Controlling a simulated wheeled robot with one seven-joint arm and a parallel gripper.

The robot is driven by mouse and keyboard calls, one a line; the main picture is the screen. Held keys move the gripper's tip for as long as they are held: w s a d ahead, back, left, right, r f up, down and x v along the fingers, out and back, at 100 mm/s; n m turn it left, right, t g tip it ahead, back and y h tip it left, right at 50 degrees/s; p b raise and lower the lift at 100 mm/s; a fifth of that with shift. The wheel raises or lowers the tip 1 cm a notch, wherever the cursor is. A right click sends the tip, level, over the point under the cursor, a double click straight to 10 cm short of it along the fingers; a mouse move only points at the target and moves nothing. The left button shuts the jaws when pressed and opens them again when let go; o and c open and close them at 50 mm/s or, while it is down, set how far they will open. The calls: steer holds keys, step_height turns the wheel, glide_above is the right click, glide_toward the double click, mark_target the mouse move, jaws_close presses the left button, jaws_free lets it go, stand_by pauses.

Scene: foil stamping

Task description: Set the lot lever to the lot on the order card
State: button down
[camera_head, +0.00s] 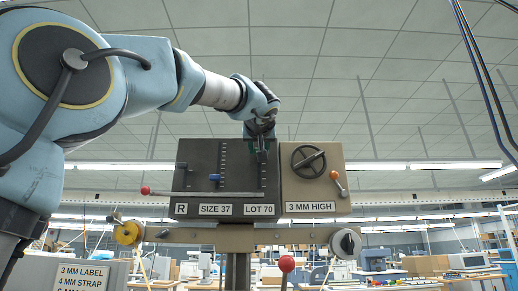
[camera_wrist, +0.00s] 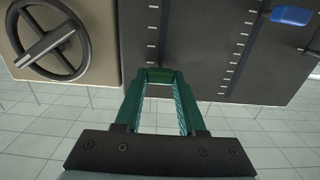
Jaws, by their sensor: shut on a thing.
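The dark panel (camera_head: 200,160) carries slotted scales with tick marks, over plates reading R, SIZE 37 and LOT 70 (camera_head: 259,210). My gripper (camera_head: 262,148) is at the top of the right-hand scale, above the LOT plate. In the wrist view, my gripper (camera_wrist: 160,76) has its green fingers closed on a green knob (camera_wrist: 160,75), the lot lever's handle, against the panel. The fingers hide part of it. A blue size knob (camera_head: 215,178) sits mid-scale to the left; it also shows in the wrist view (camera_wrist: 291,16). I cannot make out an order card.
A tan box (camera_head: 312,165) marked 3 MM HIGH, with a handwheel (camera_head: 308,161) and orange-knobbed lever (camera_head: 335,176), adjoins the panel on the right. A red-knobbed rod (camera_head: 146,190) sticks out left. A sign (camera_head: 80,275) listing label and strap sizes stands lower left.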

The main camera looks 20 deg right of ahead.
steer(key=shift+r, duration=0.15)
steer(key=shift+r+p, duration=0.85)
steer(key=shift+r, duration=0.55)
steer(key=shift+c, duration=2.4)
jaws_free()
steer(key=shift+f, duration=0.1)
steer(key=shift+s, duration=0.1)
steer(key=b+v, duration=0.4)
steer(key=v, duration=0.6)
steer(key=shift+s+a+b, duration=0.25)
steer(key=shift+b, duration=0.05)
